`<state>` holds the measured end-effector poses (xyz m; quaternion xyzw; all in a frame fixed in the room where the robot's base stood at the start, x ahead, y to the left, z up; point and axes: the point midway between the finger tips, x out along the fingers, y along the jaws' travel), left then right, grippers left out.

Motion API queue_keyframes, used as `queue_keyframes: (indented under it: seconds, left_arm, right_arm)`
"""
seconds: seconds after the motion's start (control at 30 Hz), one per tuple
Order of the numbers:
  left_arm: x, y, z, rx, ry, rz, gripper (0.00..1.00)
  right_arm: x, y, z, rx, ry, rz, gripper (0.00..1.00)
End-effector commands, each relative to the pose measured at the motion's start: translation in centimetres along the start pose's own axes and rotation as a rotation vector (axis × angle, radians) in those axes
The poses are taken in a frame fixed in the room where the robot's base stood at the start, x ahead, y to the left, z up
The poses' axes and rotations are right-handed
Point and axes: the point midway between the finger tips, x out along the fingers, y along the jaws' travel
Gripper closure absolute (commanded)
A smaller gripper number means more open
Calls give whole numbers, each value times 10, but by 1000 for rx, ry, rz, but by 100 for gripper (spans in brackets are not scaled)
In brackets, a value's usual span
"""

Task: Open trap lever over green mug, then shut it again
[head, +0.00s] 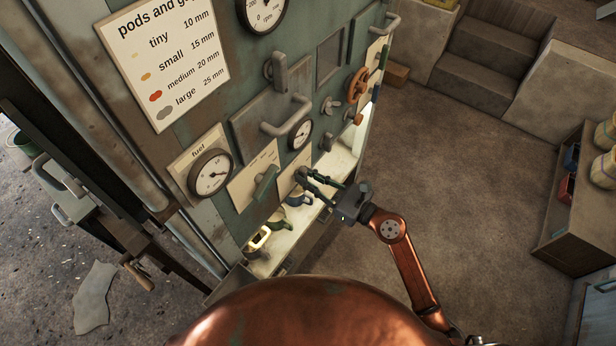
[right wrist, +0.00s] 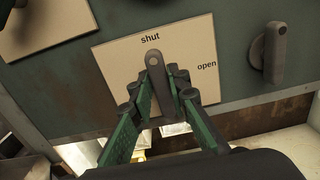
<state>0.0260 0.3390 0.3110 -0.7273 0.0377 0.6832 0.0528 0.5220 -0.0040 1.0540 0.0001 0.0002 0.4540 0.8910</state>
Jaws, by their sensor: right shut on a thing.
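The trap lever (right wrist: 154,75) is a grey bar on a tan plate (right wrist: 115,60) marked "shut" at the top and "open" at the right. It stands upright in the right wrist view, with its rounded upper end just below "shut". My right gripper (right wrist: 158,88), with green fingers, is shut on the lever, one finger on each side; they hide its lower part. In the head view my right gripper (head: 303,178) reaches the panel from the right. Below it, mugs stand on a lit shelf, among them a green mug (head: 276,224). My left gripper is out of view.
A yellow mug (head: 258,239) and a blue mug (head: 298,200) stand on the same shelf (head: 290,226). Another green lever (head: 266,182) and a large handle (head: 287,121) stick out from the panel nearby.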

Motion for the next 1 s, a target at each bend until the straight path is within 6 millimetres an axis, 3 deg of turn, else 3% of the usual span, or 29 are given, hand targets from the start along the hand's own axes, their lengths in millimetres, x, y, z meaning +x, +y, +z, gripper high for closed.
queue_keyframes:
  seconds: [0.57, 1.0]
  left_arm:
    - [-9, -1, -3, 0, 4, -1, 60]
    - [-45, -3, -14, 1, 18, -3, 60]
  right_arm:
    - [0, -1, 1, 68, 2, -1, 100]
    - [0, -4, 3, 423, 3, -1, 100]
